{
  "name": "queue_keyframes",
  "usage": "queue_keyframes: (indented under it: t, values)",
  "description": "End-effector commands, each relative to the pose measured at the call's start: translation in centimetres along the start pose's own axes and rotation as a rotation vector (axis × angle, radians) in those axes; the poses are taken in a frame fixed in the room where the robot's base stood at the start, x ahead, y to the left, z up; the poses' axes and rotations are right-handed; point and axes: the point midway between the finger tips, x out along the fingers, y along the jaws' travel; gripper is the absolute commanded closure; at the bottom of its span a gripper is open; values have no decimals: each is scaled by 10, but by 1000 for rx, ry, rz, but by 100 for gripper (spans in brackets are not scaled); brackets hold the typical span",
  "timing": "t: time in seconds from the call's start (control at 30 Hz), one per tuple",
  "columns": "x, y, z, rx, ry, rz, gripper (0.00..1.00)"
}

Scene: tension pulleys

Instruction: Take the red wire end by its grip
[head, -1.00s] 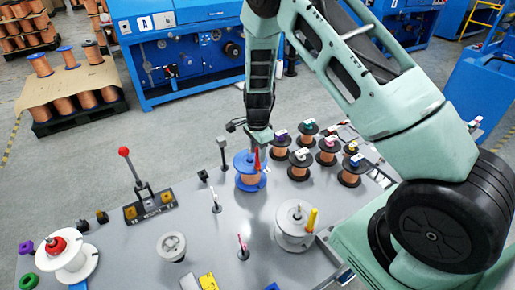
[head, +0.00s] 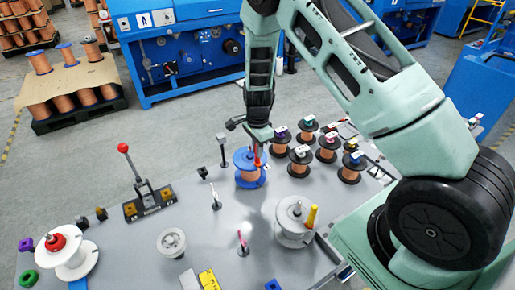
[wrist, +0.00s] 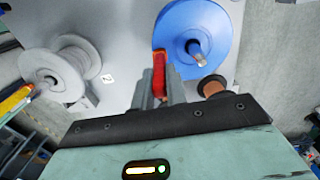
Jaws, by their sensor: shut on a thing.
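The red grip of the wire end (wrist: 159,78) shows in the wrist view between my fingers, beside the blue spool. My gripper (wrist: 158,85) is shut on it. In the head view my gripper (head: 258,150) points down at the right part of the blue-flanged copper spool (head: 247,180), and only a little red (head: 258,158) shows at its tips. The blue spool also fills the upper right of the wrist view (wrist: 180,30). The wire itself is too small to make out.
Several black-flanged copper spools (head: 301,170) stand close to the right of the blue spool. A white spool (head: 291,235) with a yellow handle (head: 311,217) stands nearer the front. A red-knobbed lever (head: 124,148) and a grey pulley (head: 172,242) are on the left of the table.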

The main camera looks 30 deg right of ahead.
Motion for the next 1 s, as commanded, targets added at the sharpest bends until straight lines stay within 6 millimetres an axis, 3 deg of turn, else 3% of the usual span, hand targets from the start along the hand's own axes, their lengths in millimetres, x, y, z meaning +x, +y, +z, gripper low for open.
queue_keyframes:
  t: [1.0]
  values:
    - [-12, 0, 0, 0, 0, 0, 100]
